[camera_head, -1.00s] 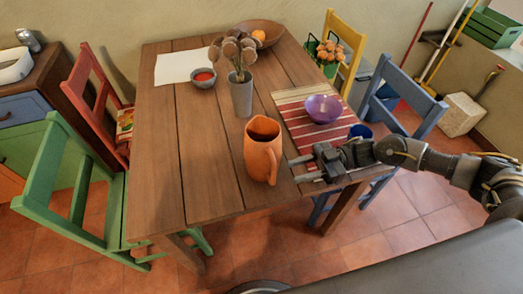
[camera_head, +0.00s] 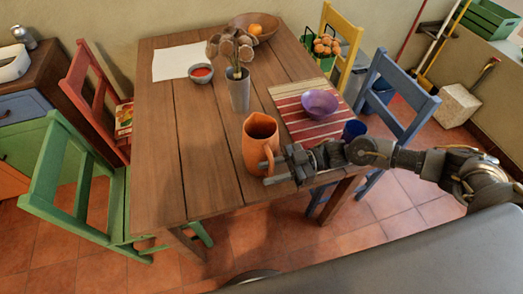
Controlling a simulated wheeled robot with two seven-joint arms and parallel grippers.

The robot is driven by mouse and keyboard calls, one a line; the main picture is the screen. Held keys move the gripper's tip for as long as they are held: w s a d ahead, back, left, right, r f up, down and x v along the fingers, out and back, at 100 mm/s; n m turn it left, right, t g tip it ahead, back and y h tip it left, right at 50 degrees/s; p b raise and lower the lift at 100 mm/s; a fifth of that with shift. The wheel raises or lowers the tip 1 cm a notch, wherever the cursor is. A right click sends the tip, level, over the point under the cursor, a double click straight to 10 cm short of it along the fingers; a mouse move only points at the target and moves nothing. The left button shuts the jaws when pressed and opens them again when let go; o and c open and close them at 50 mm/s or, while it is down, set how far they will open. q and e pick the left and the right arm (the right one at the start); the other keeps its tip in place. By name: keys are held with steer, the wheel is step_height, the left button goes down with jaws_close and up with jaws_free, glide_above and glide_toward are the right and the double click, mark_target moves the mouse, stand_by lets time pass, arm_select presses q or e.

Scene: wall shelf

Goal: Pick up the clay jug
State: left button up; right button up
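The orange clay jug (camera_head: 259,136) stands upright on the wooden table near its front edge. Its handle (camera_head: 269,160) faces the front right. My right gripper (camera_head: 274,169) reaches in from the right, low beside the jug at its handle. Its fingers look spread, and the lower finger extends in front of the jug's base. I cannot tell whether either finger touches the handle. My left gripper is not in view.
A grey vase of dried flowers (camera_head: 239,93) stands behind the jug. A striped mat (camera_head: 292,109) with a purple bowl (camera_head: 319,103) and a blue cup (camera_head: 354,130) lie to the right. The table (camera_head: 154,150) is clear left of the jug.

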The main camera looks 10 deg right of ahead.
jaws_close()
stand_by(1.2)
steer(key=shift+w+r, duration=0.1)
steer(key=shift+r, duration=0.05)
